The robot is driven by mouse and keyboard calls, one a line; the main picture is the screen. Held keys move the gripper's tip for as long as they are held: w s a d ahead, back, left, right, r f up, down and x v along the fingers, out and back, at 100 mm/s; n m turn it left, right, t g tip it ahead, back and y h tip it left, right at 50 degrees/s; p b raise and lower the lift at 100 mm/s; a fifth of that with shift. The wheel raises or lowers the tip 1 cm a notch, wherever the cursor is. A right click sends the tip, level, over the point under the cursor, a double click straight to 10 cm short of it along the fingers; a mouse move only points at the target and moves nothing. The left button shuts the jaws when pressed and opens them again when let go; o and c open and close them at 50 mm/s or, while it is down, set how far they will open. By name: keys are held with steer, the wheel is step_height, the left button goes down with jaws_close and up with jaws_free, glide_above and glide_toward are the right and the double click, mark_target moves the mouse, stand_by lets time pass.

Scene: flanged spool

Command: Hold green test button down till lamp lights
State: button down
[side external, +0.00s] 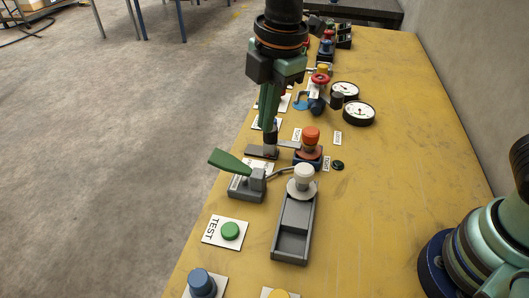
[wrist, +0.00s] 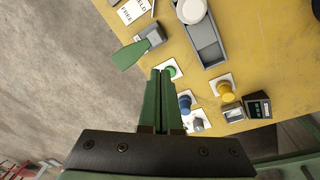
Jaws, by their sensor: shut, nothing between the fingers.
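The green test button (side external: 230,231) sits on a white card marked TEST (side external: 211,229) near the left edge of the yellow table. In the wrist view the green button (wrist: 171,71) shows just beyond my fingertips, partly hidden by them. My gripper (side external: 266,124) is shut and empty, pointing down. In the side view it is well behind the button, farther up the table and apart from it. A small dark green disc (side external: 338,165) lies right of the orange-capped knob; I cannot tell whether it is the lamp. No lamp is clearly lit.
A green-handled lever (side external: 232,162) and a grey slotted box with a white knob (side external: 303,172) stand between my gripper and the button. An orange-capped knob (side external: 310,137) stands close right of my fingers. A blue button (side external: 201,283) is nearer the camera. Gauges (side external: 359,112) stand behind.

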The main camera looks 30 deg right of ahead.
mark_target(231, 228)
steer(key=s+a+f+n, duration=0.1)
steer(key=a+f+n, duration=0.1)
steer(key=a, duration=0.3)
steer(key=s+a+f+n+g, duration=0.1)
steer(key=a+f+n, duration=0.2)
steer(key=a+n, duration=0.2)
steer(key=shift+s+f+h, duration=0.3)
steer(key=shift+h, duration=0.1)
steer(key=shift+f, duration=0.1)
step_height(231, 228, down, 14)
steer(key=shift+r, duration=0.1)
